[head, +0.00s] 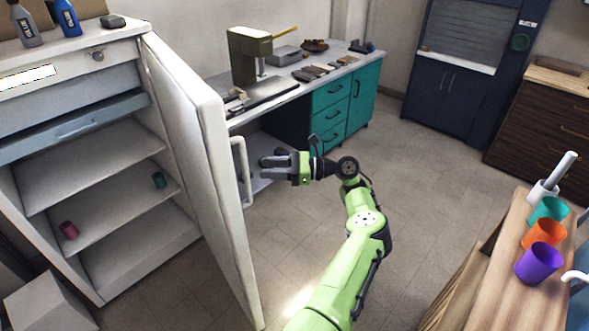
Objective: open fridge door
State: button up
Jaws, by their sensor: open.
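The white fridge (90,170) stands at the left with its door (195,150) swung wide open toward me. The door's white handle (241,168) is on the outer face, to the right. My gripper (266,163) is open and just right of the handle, its fingers pointing left toward it. No grip on the handle shows; whether a finger touches it I cannot tell.
A workbench (290,95) with teal drawers and a drill-press-like machine (250,55) stands behind the door. At the right, a wooden table (505,250) carries several colored cups. The floor (420,170) between is clear. Bottles (24,23) stand on the fridge top.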

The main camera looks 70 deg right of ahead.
jog(key=v, duration=0.8)
jog(key=shift+s+b, duration=0.25)
jog(key=shift+b, duration=0.05)
